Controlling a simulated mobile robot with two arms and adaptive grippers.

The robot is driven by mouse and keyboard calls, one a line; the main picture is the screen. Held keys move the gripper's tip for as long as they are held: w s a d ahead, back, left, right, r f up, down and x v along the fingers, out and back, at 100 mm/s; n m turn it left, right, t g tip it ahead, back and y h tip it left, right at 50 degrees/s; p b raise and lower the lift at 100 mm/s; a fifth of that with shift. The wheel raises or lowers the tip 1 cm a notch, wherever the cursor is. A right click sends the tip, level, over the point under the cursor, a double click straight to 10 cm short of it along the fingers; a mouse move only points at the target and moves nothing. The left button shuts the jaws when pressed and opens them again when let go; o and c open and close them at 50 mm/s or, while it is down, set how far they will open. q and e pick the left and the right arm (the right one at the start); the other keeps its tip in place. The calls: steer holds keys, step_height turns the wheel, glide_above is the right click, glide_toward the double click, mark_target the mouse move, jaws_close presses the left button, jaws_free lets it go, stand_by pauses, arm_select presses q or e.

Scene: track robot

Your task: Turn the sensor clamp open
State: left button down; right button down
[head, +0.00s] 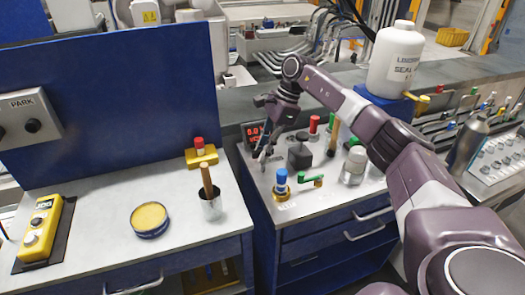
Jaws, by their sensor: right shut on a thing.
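My right gripper (264,150) is low over the left back part of the right-hand worktop, in front of a small red-digit display (254,133). It is shut on a small part there, which I take to be the sensor clamp. The fingers hide most of it, so I cannot tell how far it is turned. A black block (300,155) stands just to the right of the gripper. My left gripper is not in view.
A blue-capped fitting (281,183) and a green lever (311,181) stand in front of the gripper. A glass jar (354,166) is to the right. A cup with a wooden handle (210,205), a yellow tin (150,219) and a yellow jog pendant (42,228) are on the left bench.

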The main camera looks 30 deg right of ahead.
mark_target(277, 158)
steer(key=shift+w+r, duration=0.1)
steer(key=shift+r, duration=0.05)
stand_by(0.3)
steer(key=c, duration=1.8)
jaws_free()
steer(key=v, duration=1.2)
